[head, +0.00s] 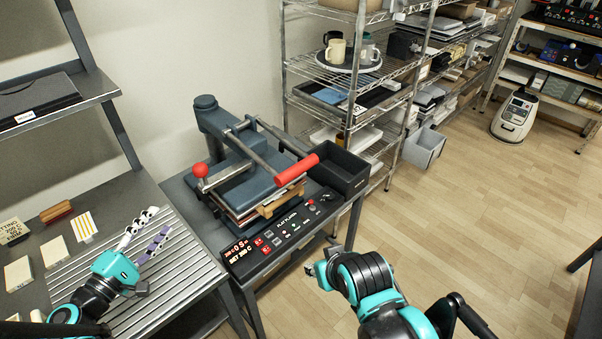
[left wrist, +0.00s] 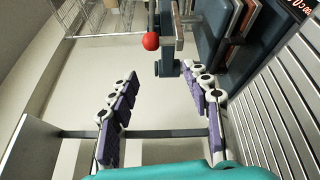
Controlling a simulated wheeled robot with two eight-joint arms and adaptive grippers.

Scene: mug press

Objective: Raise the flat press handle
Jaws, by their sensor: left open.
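The flat press (head: 234,186) stands on a dark side table, with a layered stack under its upper plate. Its handle is a metal frame with a red grip (head: 297,170) that lies low at the front right, above the control panel. A red ball knob (head: 200,169) stands at the press's left side; it also shows in the left wrist view (left wrist: 150,41). My left gripper (head: 157,222) is open and empty over the slatted table, left of the press and apart from it. Its spread fingers show in the left wrist view (left wrist: 160,78). My right gripper (head: 318,274) is in front of the press; its fingers are mostly hidden.
A control panel (head: 281,234) edges the press's front. A black bin (head: 338,172) sits just right of the handle. A wire shelf (head: 352,104) stands behind to the right. The slatted table (head: 190,262) is at left with small blocks and cards. Open floor lies at right.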

